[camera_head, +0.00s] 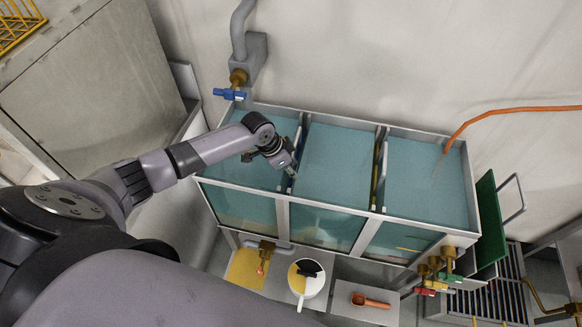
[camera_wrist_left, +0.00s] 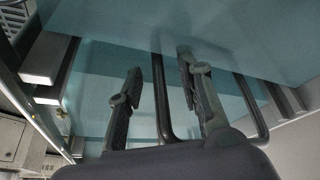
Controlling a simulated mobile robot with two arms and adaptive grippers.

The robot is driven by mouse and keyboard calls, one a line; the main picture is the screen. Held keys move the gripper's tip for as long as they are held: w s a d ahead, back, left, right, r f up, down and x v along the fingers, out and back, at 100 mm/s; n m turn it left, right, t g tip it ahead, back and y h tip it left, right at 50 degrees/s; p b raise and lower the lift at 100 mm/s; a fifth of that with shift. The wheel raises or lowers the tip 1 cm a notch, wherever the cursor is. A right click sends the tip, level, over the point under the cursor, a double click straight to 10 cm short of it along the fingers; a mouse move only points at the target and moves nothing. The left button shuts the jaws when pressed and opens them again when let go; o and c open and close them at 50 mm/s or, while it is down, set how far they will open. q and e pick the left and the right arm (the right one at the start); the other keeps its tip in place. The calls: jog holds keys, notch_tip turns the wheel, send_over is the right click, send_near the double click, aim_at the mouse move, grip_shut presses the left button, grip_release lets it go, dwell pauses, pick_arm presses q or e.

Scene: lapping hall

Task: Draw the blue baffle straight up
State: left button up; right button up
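The tank (camera_head: 335,208) has three compartments of blue-green water, split by two slotted partitions. My left gripper (camera_head: 289,169) is at the left partition, over the water. In the left wrist view, my left gripper (camera_wrist_left: 160,95) has its two fingers apart, with a dark bent handle bar (camera_wrist_left: 160,100) showing between them. I cannot tell whether either finger touches the bar. The blue baffle's plate cannot be told apart from the water; the handle may belong to it. My right gripper is not in view.
A green panel with a handle (camera_head: 490,220) stands at the tank's right end. An orange hose (camera_head: 500,112) enters the right compartment. A blue-handled valve (camera_head: 229,94) is behind the left corner. A white pot (camera_head: 311,284) and an orange scoop (camera_head: 371,301) are below the front.

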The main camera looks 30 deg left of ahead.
pick_arm(q)
grip_shut()
dwell(0.8)
